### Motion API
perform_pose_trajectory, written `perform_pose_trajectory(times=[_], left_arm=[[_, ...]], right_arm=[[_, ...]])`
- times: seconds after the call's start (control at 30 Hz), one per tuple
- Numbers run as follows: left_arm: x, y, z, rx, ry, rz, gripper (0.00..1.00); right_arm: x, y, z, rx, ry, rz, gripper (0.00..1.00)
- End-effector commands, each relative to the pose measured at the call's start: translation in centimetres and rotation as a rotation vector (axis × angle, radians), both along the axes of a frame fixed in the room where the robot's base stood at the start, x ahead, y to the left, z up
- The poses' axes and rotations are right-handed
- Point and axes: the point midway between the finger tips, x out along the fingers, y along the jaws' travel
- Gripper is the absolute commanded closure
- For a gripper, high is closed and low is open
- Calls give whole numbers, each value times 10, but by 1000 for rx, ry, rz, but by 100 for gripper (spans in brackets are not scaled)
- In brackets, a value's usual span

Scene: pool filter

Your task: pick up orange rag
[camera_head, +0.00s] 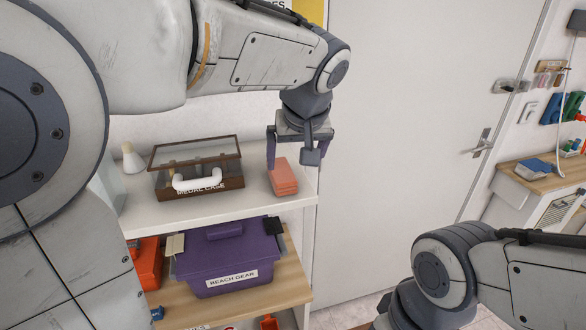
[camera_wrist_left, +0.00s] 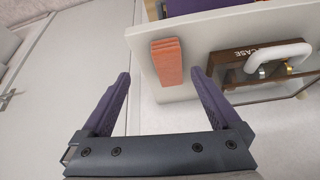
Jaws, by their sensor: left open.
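The orange rag (camera_head: 283,177) is a folded stack lying near the right end of the white top shelf. In the left wrist view the rag (camera_wrist_left: 167,62) lies at the shelf edge, beyond the fingertips.
A brown medal case (camera_head: 170,188) with a clear lid and white handle stands left of the rag. A purple beach gear box (camera_head: 222,256) sits on the wooden shelf (camera_head: 285,289) below. A white door (camera_head: 410,130) is to the right.

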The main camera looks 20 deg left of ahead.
Motion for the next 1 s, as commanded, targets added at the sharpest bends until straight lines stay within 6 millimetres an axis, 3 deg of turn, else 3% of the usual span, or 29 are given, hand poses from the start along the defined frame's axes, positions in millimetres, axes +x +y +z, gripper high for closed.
perform_pose_trajectory(times=[0.13,0.8,1.0], left_arm=[[19,21,6,5,-51,105,3],[51,45,-67,2,-51,105,3],[55,48,-77,1,-54,104,3]], right_arm=[[0,0,2,0,0,0,33],[0,0,27,0,0,-1,33],[0,0,28,0,0,-1,33]])
